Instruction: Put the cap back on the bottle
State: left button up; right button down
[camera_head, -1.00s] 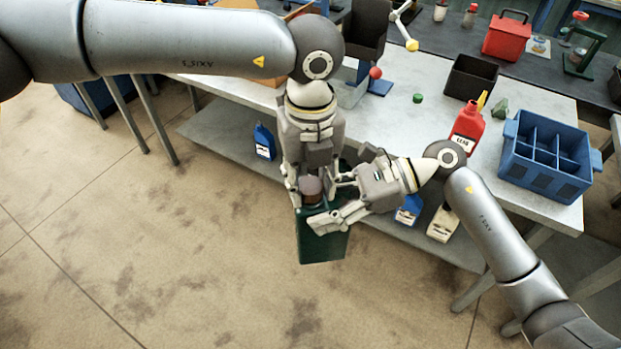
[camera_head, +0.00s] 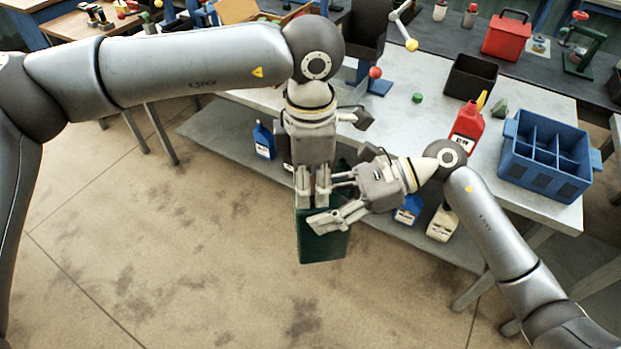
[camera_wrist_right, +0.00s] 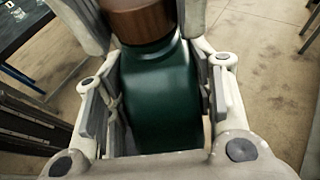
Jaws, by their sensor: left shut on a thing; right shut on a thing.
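The green bottle (camera_head: 322,246) hangs upright in front of the table, above the floor. My right gripper (camera_head: 331,202) is shut around its upper body from the right. The right wrist view shows the bottle's green shoulder (camera_wrist_right: 160,95) between the finger pads. The brown cap (camera_wrist_right: 138,20) sits at the bottle's neck at the top of that view. My left gripper (camera_head: 313,201) points down over the bottle's top and is shut on the cap, with a finger on either side of it.
The floor in front is clear.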

pick_arm(q)
jog(key=m, duration=0.3)
jog(key=shift+w, duration=0.15)
jog(key=m, duration=1.2)
jog(key=o, duration=1.1)
jog(key=shift+r, duration=0.1)
jog(key=shift+r, duration=2.15)
